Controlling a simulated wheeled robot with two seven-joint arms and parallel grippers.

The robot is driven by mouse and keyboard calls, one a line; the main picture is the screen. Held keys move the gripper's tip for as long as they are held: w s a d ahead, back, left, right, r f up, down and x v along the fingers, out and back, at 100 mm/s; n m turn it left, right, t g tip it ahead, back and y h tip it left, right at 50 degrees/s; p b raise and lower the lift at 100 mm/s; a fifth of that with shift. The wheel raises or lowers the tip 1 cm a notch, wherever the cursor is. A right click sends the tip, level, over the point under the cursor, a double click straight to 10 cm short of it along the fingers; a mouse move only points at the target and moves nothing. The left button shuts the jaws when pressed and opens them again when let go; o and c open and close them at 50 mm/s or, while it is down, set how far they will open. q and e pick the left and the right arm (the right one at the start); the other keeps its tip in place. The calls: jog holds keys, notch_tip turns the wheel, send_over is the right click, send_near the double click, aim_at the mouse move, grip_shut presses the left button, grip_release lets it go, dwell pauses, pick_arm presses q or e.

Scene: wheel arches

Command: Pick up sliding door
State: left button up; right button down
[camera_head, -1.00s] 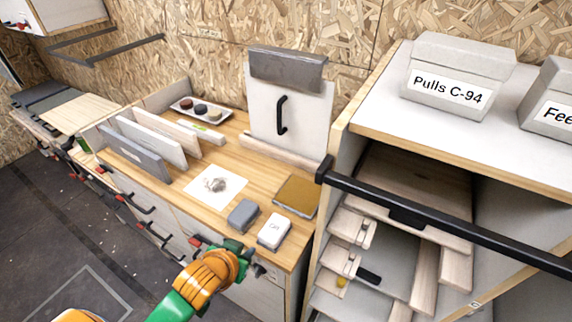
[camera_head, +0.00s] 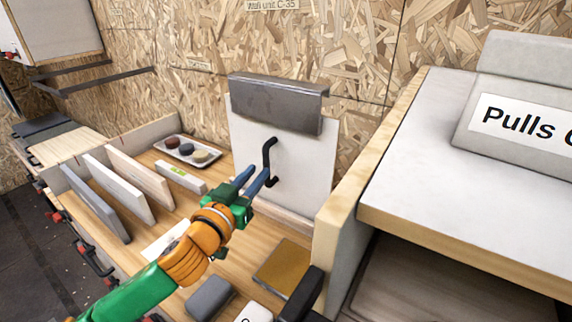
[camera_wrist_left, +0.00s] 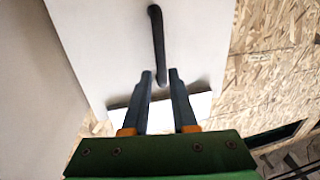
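The sliding door is a white upright panel (camera_head: 302,165) with a black bar handle (camera_head: 270,160), standing at the back of the counter below a grey rail cover (camera_head: 277,102). My left gripper (camera_head: 256,180) is open in front of the panel, with its fingertips close to the handle. In the left wrist view, the panel (camera_wrist_left: 110,50) fills much of the picture. The handle (camera_wrist_left: 157,45) runs down toward the gap between my fingers (camera_wrist_left: 160,80). I cannot tell whether the fingers touch it. My right gripper is out of view.
Upright boards (camera_head: 120,187) stand on the counter at the left. A tray of round samples (camera_head: 187,150) sits behind them. A brown book (camera_head: 282,266) and a grey box (camera_head: 210,297) lie in front. A shelf unit (camera_head: 480,190) with a "Pulls" box (camera_head: 520,125) blocks the right side.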

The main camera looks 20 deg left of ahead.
aim_at(265, 161)
pick_arm(q)
jog(key=shift+s+f, duration=0.15)
jog(key=shift+f, duration=0.05)
jog(key=w+p, duration=0.1)
jog(key=w+r+p, duration=0.1)
jog(key=w, duration=0.1)
jog(key=shift+a+r, duration=0.15)
jog(key=w, duration=0.2)
jog(key=w+p, duration=0.1)
jog(key=shift+a+f, duration=0.15)
jog(key=shift+f, duration=0.1)
jog(key=shift+w+f, duration=0.1)
jog(key=shift+w, duration=0.2)
jog(key=shift+s, duration=0.1)
grip_shut()
dwell(0.4)
